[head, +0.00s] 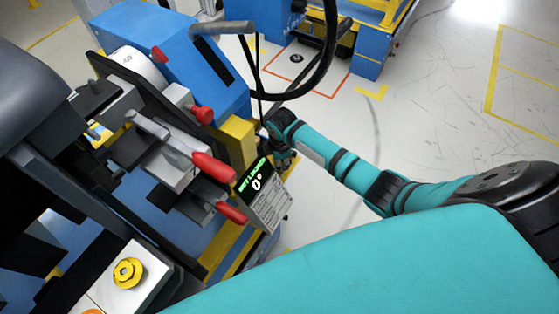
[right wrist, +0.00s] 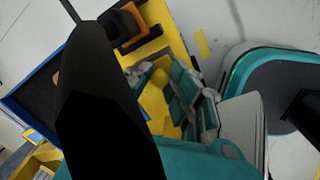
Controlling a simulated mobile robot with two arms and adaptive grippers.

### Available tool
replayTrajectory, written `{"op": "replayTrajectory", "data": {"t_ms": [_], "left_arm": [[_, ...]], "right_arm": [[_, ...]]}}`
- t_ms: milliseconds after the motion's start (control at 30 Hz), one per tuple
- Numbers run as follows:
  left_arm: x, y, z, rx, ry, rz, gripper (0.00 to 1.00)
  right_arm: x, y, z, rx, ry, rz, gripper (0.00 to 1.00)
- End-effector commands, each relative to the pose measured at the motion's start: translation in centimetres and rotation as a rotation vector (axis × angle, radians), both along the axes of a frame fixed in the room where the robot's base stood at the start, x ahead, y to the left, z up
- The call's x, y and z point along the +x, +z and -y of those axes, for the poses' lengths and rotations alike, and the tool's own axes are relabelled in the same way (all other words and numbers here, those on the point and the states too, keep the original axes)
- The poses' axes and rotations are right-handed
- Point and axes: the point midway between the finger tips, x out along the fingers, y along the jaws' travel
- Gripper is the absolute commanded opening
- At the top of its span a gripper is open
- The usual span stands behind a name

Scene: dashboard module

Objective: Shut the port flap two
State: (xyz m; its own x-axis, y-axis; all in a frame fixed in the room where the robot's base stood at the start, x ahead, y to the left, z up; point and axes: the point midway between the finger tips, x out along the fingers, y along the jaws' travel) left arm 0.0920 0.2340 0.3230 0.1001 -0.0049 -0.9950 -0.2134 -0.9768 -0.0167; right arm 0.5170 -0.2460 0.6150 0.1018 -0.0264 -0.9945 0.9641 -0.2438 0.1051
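No part is clearly recognisable as port flap two. In the head view, a yellow block (head: 238,141) stands on the right side of the blue dashboard module, above a lit display panel (head: 262,192). My right gripper (head: 281,155) is beside that block and panel, partly dark and small; whether it touches them cannot be told. In the right wrist view, its teal-and-grey fingers (right wrist: 161,88) are apart over a yellow surface, with nothing seen between them. A black square opening with an orange rim (right wrist: 124,27) lies beyond the fingers. My left gripper is not in view.
Red-handled levers (head: 213,167) stick out left of the display. A black cable (head: 325,65) loops above the gripper. A long black shape (right wrist: 105,110) covers much of the wrist view. Open floor (head: 430,110) lies at the right of the head view.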

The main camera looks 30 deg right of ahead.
Motion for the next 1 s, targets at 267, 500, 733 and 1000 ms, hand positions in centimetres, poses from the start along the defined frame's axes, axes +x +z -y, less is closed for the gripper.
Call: {"op": "replayTrajectory", "data": {"t_ms": [267,500,733,1000], "left_arm": [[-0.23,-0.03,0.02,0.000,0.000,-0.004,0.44],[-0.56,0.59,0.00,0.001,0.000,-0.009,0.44],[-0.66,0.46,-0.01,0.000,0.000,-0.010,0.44],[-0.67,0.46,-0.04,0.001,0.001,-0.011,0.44]], "right_arm": [[-0.03,0.00,-0.01,0.000,0.000,-0.001,0.00],[0.23,-0.42,0.43,0.093,-0.003,-0.059,0.00],[0.26,-0.76,0.45,0.144,-0.001,-0.086,0.00],[0.24,-0.77,0.43,0.143,-0.001,-0.086,0.28]]}}
